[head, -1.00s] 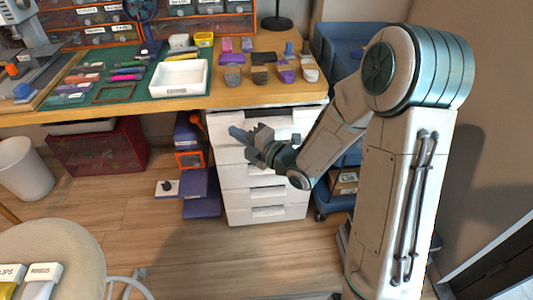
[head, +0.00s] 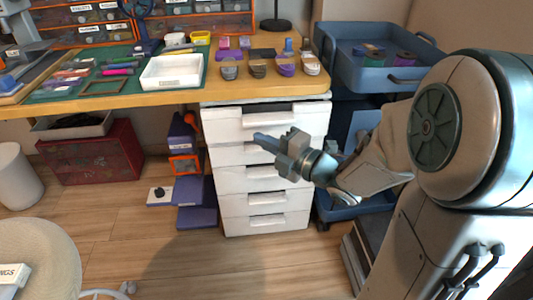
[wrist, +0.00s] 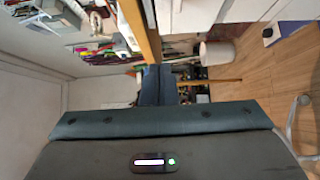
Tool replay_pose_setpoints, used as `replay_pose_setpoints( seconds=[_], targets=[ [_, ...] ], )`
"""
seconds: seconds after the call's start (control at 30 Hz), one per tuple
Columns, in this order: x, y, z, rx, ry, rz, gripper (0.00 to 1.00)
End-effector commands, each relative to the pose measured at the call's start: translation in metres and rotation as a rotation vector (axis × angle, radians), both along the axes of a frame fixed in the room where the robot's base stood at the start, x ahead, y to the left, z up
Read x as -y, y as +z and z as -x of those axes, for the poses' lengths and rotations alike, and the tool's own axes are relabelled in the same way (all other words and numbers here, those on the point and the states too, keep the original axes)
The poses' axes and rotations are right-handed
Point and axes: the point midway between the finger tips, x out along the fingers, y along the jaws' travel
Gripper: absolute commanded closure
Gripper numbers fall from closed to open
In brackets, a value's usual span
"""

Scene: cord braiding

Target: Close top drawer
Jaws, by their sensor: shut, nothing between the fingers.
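The white drawer unit (head: 265,200) stands under the wooden table with several stacked drawers. Its top drawer (head: 225,122) juts out slightly past the fronts below, with a dark gap along its upper edge. My gripper (head: 262,139) is in front of the unit, around the seam between the top and second drawers, pointing left. Its fingers are shut and empty; they also show in the wrist view (wrist: 157,84). I cannot tell whether they touch the drawer front. The gripper body hides part of the second drawer.
The wooden table (head: 150,98) above holds a white tray (head: 172,82) and several small blocks. A blue cart (head: 365,75) stands right of the drawers.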

Motion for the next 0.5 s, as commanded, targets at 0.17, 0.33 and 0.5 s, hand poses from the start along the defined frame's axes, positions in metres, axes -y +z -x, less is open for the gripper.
replay_pose_setpoints(
  seconds=[0.17, 0.33, 0.5],
  targets=[
    [0.002, -0.003, 0.004, 0.002, -0.002, 0.004, 1.00],
    [0.004, -0.002, 0.004, -0.007, -0.012, 0.007, 1.00],
    [0.016, -0.005, -0.009, -0.100, -0.123, 0.014, 1.00]
  ],
)
